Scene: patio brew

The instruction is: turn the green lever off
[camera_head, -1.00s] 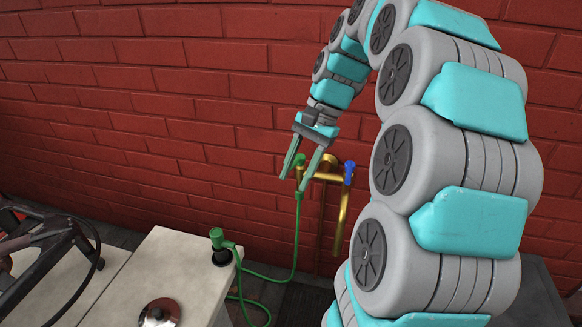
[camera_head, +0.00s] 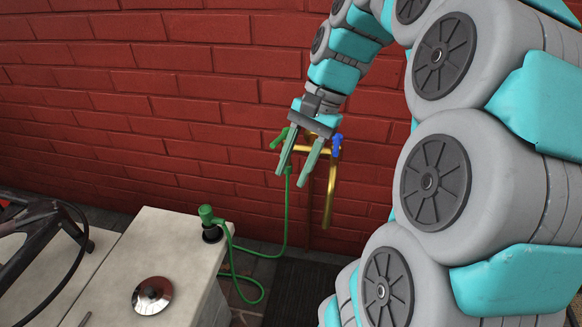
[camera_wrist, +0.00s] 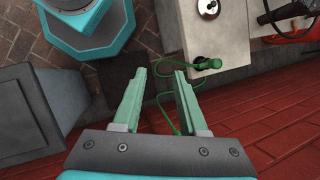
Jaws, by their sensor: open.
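The green lever (camera_head: 280,138) sits on the left end of a brass tap (camera_head: 328,190) on the red brick wall. A blue lever (camera_head: 337,144) is on the tap's right end. My gripper (camera_head: 294,178) is open and empty, with its fingers pointing down in front of the tap in the head view. The green lever shows just left of the fingers; I cannot tell whether they touch it. The gripper hides part of the tap's middle. In the wrist view my gripper (camera_wrist: 159,72) is open with nothing between the fingertips, and neither lever shows.
A green hose (camera_head: 286,215) runs down from the tap to a green fitting (camera_head: 207,215) on the white counter (camera_head: 110,268). A round metal lid (camera_head: 151,295) lies on the counter. A dark frame (camera_head: 40,230) stands at the left.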

